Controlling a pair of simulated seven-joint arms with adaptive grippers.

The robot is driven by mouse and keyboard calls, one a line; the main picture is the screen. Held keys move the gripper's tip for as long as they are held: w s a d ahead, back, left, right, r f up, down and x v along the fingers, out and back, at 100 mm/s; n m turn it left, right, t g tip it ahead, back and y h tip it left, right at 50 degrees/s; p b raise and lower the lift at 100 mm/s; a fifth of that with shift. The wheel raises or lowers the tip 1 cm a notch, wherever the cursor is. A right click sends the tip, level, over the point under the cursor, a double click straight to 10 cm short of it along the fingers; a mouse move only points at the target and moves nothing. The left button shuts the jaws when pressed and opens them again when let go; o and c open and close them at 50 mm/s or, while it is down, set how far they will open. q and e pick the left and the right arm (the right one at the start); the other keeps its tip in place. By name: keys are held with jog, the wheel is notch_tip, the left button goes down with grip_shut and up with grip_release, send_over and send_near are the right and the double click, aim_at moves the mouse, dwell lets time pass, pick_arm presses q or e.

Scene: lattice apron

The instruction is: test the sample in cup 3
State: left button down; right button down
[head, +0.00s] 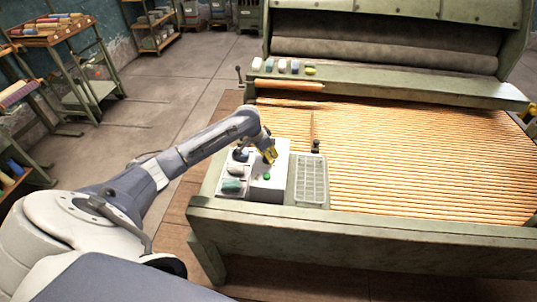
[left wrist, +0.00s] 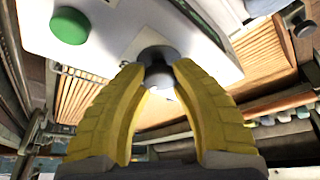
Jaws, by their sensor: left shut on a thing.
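My left gripper (head: 268,153) is above the white box (head: 271,190) at the left of the bench. In the left wrist view its yellow fingers (left wrist: 158,68) are shut on a small grey round piece (left wrist: 160,86). This piece is in front of a dark round part of the box; whether it touches the box I cannot tell. A green button (head: 267,176) is on the box and also shows in the left wrist view (left wrist: 70,25). No cup number is readable, so I cannot pick out cup 3. My right gripper is not in view.
Several small white, bluish and green items (head: 283,66) stand on the back ledge. A pale slotted tray (head: 311,182) lies right of the box, with a small dark knob (head: 316,146) behind it. Slats (head: 420,150) cover the bench. A shelf rack (head: 65,60) stands at left.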

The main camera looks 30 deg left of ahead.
pick_arm(q)
jog(key=shift+w, duration=0.1)
jog(key=m+h, duration=0.1)
jog(key=m, duration=0.3)
jog(key=shift+r+g, duration=0.1)
jog(key=shift+g, duration=0.2)
jog(key=m, duration=0.2)
jog(key=m+g+h, duration=0.1)
jog(key=m, duration=0.1)
jog(key=shift+w+m+g, duration=0.1)
jog(key=shift+m+g, duration=0.2)
jog(key=shift+m, duration=0.1)
jog(key=shift+d+h, duration=0.1)
jog(key=shift+h, duration=0.2)
jog(key=c, duration=0.9)
grip_release()
jog(key=shift+c, duration=0.2)
jog(key=shift+a+r, duration=0.1)
jog(key=shift+a, duration=0.1)
jog(key=v, duration=1.1)
jog(key=shift+r, duration=0.3)
